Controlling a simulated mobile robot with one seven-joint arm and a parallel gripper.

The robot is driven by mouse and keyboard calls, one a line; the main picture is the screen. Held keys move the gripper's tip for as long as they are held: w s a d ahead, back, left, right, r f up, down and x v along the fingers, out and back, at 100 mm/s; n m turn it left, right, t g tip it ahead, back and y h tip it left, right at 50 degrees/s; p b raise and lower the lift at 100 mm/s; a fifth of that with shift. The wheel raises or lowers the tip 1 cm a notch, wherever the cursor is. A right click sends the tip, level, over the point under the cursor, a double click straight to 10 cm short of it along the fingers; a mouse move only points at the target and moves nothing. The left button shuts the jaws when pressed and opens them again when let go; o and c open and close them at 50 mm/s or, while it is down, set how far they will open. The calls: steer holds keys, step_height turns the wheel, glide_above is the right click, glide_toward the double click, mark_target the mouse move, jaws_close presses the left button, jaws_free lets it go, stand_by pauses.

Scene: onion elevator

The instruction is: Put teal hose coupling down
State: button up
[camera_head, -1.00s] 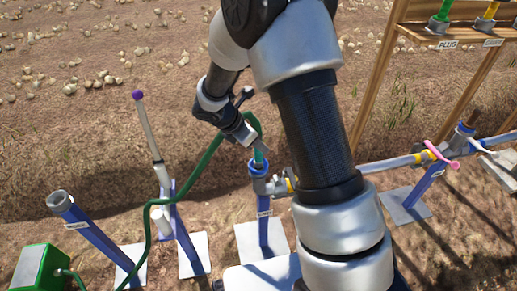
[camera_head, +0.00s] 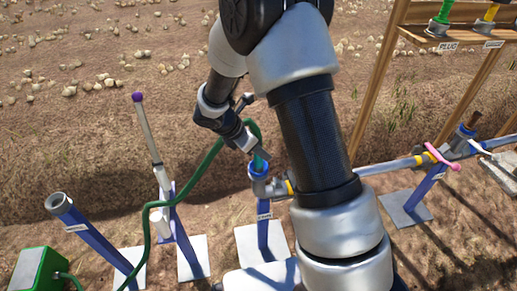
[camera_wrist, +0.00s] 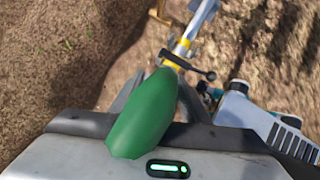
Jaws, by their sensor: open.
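The teal hose coupling (camera_head: 261,164) shows as a small teal piece at the mouth of a grey pipe fitting (camera_head: 259,174) on a blue post. It looks upright there; how deep it sits is hidden. A green hose (camera_head: 196,182) runs from it, arching behind my wrist. My gripper (camera_head: 255,152) is right at the coupling, pointing down to the right, with its jaws open. In the wrist view the thick green hose (camera_wrist: 145,115) rises in front of the gripper and hides the coupling.
A green box (camera_head: 36,268) stands at the lower left. Blue posts, one with an open pipe end (camera_head: 58,202) and one with a purple-tipped lever (camera_head: 138,97), stand left. A pipe with a pink-handled valve (camera_head: 442,158) runs right, below a wooden rack (camera_head: 378,90).

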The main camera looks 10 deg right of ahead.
steer(key=p+v, duration=0.3)
steer(key=v, duration=0.9)
steer(key=s+d+r+m+y, duration=0.1)
steer(key=s+d+r+m, duration=0.2)
steer(key=s+r+m, duration=0.3)
steer(key=s+d+r+m+y, duration=0.1)
steer(key=s+d+r+m, duration=0.3)
steer(key=r, duration=0.4)
steer(key=s+a+r+m+t+y, duration=0.1)
steer(key=s+r+m+t+y, duration=0.2)
steer(key=s+m, duration=0.9)
steer(key=shift+s+r+m+y, duration=0.3)
steer(key=shift+r+y, duration=0.2)
steer(key=shift+r, duration=0.85)
